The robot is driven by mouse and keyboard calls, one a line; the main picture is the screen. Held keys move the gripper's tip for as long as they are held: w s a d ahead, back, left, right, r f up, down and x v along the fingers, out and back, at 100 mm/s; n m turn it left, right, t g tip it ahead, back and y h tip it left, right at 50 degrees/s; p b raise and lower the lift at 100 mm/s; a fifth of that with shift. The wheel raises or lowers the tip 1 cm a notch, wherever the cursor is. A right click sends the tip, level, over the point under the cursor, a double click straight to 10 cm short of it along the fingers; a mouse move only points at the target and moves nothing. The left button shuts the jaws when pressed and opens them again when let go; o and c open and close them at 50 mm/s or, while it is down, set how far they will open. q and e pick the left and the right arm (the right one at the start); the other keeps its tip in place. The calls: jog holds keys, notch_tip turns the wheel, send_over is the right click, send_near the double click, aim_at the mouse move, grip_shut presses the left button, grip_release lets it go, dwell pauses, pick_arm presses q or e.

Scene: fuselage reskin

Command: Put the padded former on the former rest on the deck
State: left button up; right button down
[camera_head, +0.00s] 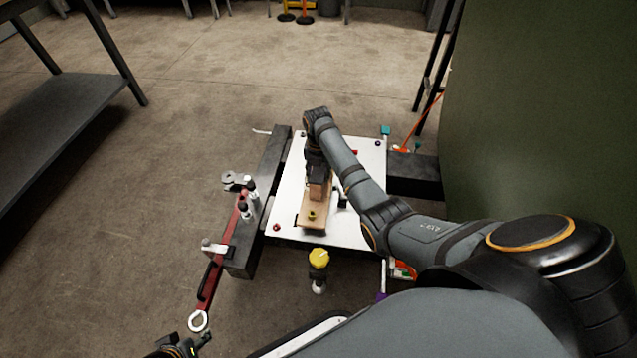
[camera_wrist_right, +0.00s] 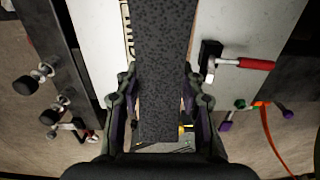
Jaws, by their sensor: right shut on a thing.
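My right gripper (camera_head: 317,172) is over the white deck (camera_head: 288,205), shut on the padded former. In the right wrist view the former's dark speckled pad (camera_wrist_right: 163,60) runs between the two fingers (camera_wrist_right: 160,108). I cannot tell whether the former touches anything below, and the former rest cannot be made out clearly. My left gripper (camera_head: 190,346) is at the bottom edge, partly cut off, away from the deck.
A red-handled toggle clamp (camera_wrist_right: 240,63) stands on the deck beside the former. A dark beam (camera_head: 262,200) with clamps and a red bar (camera_head: 212,280) lies left of the deck. A yellow-topped item (camera_head: 319,259) stands in front. A green curved wall (camera_head: 545,110) rises at right.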

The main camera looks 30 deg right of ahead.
jog(key=f+b, duration=0.1)
jog(key=f, duration=0.2)
jog(key=shift+w+d+f+b, duration=0.15)
jog(key=shift+w+d+b, duration=0.05)
jog(key=shift+b, duration=0.2)
pick_arm(q)
jog(key=shift+w+d+f+t, duration=0.15)
jog(key=shift+f+t, duration=0.1)
jog(key=shift+f, duration=0.15)
jog(key=shift+w+d+f+t, duration=0.15)
jog(key=shift+f+t, duration=0.1)
jog(key=shift+f, duration=0.15)
jog(key=shift+s, duration=0.1)
pick_arm(e)
jog(key=shift+f, duration=0.1)
jog(key=shift+f, duration=0.1)
jog(key=c, duration=0.8)
grip_release()
